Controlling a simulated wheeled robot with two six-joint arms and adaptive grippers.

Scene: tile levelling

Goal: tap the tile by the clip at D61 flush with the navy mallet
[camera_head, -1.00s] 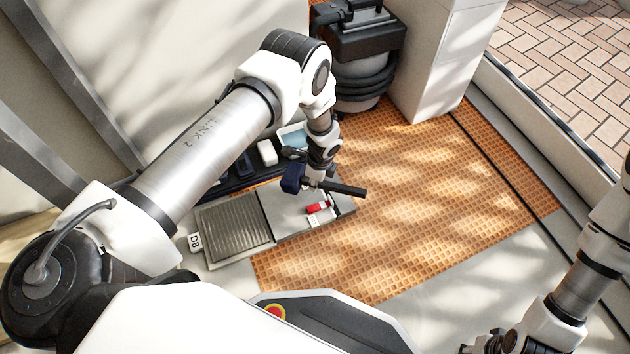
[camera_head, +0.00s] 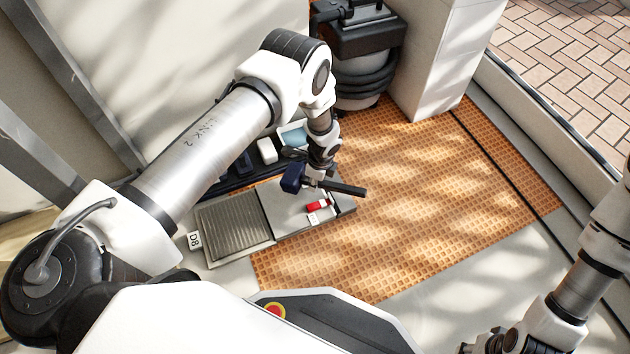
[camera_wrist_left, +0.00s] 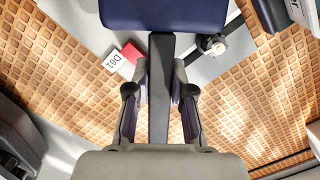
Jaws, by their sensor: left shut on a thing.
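My left gripper (camera_head: 318,180) is shut on the handle of the navy mallet (camera_head: 292,178), whose dark handle extends to the right. In the left wrist view the handle runs between the fingers (camera_wrist_left: 159,95) and the navy head (camera_wrist_left: 165,12) is at the top edge. The mallet is held above a smooth grey tile (camera_head: 280,204). A red clip (camera_head: 318,206) is at the tile's right end, beside a white label. The label (camera_wrist_left: 113,62) reads D61 in the left wrist view. My right gripper (camera_head: 490,343) is partly cut off at the bottom edge.
A ribbed grey tile (camera_head: 235,228) with a D8 label (camera_head: 194,241) lies left of the smooth one. Behind are a white block (camera_head: 267,151) and a blue-and-white container (camera_head: 293,134). A black vessel (camera_head: 362,60) stands by a white pillar. The orange waffle mat (camera_head: 430,200) is clear.

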